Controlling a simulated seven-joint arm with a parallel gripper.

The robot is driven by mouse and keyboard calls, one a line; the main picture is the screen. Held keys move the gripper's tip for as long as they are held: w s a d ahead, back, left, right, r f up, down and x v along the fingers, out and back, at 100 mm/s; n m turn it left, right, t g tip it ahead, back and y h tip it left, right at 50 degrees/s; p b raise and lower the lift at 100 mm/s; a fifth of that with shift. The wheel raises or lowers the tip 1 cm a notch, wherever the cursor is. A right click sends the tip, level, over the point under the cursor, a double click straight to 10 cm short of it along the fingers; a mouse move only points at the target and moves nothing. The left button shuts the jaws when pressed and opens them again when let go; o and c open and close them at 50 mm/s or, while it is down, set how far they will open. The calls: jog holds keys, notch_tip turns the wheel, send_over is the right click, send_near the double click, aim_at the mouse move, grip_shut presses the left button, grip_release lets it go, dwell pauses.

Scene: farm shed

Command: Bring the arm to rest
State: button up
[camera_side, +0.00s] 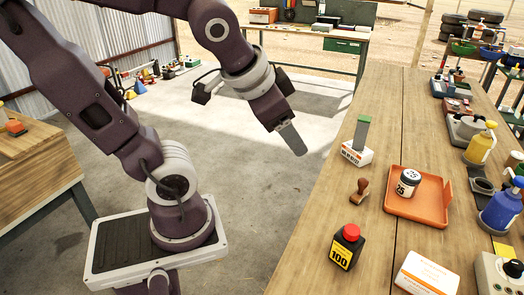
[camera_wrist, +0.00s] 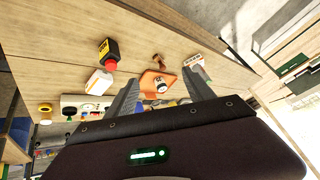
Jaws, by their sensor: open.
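My gripper (camera_side: 296,146) hangs in the air over the concrete floor, just left of the long wooden table (camera_side: 330,215). Its fingers point down and to the right, and it touches nothing. In the side view the two fingers overlap. In the wrist view my gripper (camera_wrist: 161,88) shows two fingers spread apart with no object held between them. The table's objects show beyond the fingers, including the orange tray (camera_side: 415,208) with a white jar marked 25 (camera_side: 407,183) in it.
On the table stand a black bottle with red cap (camera_side: 346,247), a white box (camera_side: 427,275), a wooden stamp (camera_side: 360,190) and a white block with a green upright piece (camera_side: 357,150).

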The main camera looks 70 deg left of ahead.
jog(key=s+d+h, duration=0.2)
jog(key=s+d, duration=0.3)
jog(key=s, duration=0.2)
jog(key=shift+n+g, duration=0.4)
dwell(0.5)
